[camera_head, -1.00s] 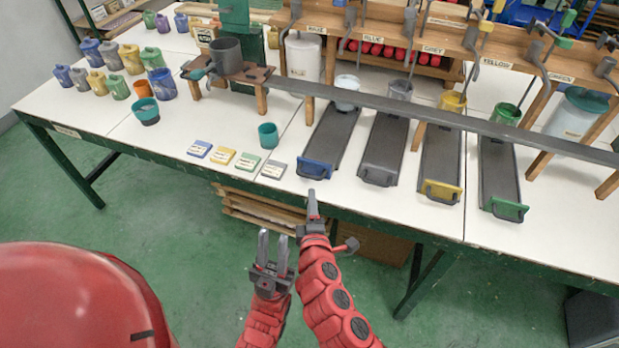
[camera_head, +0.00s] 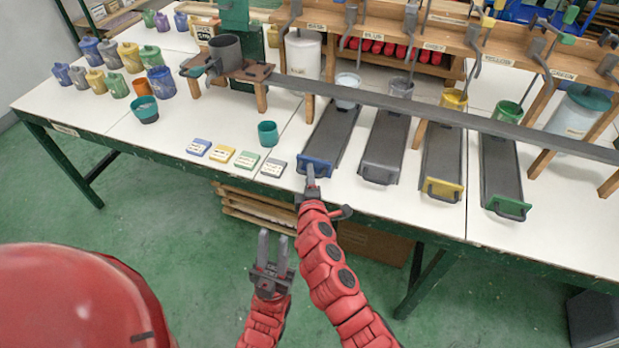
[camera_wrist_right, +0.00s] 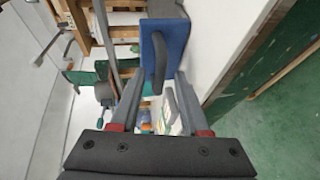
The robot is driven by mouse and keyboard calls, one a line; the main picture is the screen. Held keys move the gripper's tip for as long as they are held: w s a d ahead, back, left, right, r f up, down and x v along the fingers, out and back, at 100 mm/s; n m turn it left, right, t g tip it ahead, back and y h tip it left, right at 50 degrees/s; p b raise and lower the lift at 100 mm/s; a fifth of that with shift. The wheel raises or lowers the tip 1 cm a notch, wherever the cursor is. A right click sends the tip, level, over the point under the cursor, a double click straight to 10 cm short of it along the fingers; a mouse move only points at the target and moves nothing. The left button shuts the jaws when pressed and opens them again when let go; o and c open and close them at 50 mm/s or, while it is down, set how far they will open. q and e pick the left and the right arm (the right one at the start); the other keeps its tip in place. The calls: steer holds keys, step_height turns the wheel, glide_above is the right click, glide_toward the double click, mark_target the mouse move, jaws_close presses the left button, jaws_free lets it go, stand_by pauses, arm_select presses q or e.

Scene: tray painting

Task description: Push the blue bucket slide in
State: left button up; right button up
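The blue bucket slide is a long dark tray (camera_head: 335,130) with a blue front plate (camera_head: 312,164) and a dark handle at the table's front edge. A pale bucket (camera_head: 346,90) stands near its far end. My right gripper (camera_head: 311,174) is at the blue front. In the right wrist view, its fingers (camera_wrist_right: 158,80) are apart, with the dark handle (camera_wrist_right: 162,62) of the blue plate (camera_wrist_right: 174,45) between their tips. I cannot tell whether they touch it. My left gripper (camera_head: 272,246) is open and empty, below and in front of the table.
Grey (camera_head: 383,150), yellow (camera_head: 440,165) and green (camera_head: 500,175) slides stand to the right. A long grey bar (camera_head: 420,113) crosses above the slides. Small cards (camera_head: 222,154) and a teal cup (camera_head: 267,134) lie to the left.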

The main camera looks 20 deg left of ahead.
jaws_close()
stand_by(1.3)
